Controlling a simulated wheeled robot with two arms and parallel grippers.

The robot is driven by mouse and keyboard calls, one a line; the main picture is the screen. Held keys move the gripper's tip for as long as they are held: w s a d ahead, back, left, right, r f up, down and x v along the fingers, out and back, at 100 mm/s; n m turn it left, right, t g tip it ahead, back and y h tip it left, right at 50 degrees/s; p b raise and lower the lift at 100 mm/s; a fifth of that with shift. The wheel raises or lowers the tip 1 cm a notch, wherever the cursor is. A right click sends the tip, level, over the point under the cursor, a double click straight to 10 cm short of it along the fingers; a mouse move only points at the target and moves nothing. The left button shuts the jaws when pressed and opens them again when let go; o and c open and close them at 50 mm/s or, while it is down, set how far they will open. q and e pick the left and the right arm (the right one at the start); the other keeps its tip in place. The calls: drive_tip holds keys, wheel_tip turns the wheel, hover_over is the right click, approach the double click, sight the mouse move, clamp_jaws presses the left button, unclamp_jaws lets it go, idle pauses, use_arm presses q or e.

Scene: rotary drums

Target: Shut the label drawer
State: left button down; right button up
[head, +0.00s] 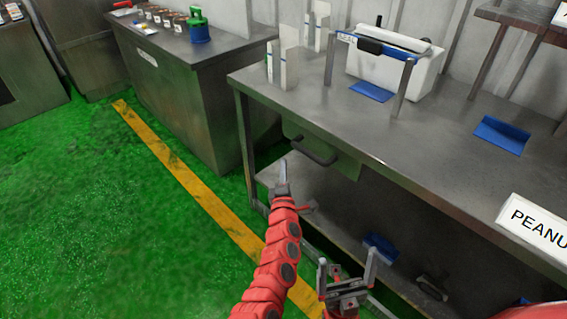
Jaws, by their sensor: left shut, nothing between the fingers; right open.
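The label drawer (342,157) is a grey-green box hung under the top of the metal table, with a dark bar handle (314,153) on its front. It looks closed or nearly closed; I cannot tell whether a small gap is left. My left gripper (283,170) is shut and empty, with its tip pointing up, just left of and below the handle in the picture. It seems apart from the handle. My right gripper (346,275) is open and empty, low in front of the table's lower shelf.
The metal table (440,140) carries a white machine (398,62), blue pieces (501,134) and a "PEANU…" sign (535,225). A lower shelf (375,210) runs beneath. A second metal counter (180,75) stands at the back left. Green floor (100,220) on the left is clear.

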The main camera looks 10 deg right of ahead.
use_arm(q)
drive_tip(key=s+a, duration=0.1)
drive_tip(key=s, duration=0.7)
drive_tip(key=shift+a+f, duration=0.25)
drive_tip(key=shift+f, duration=0.2)
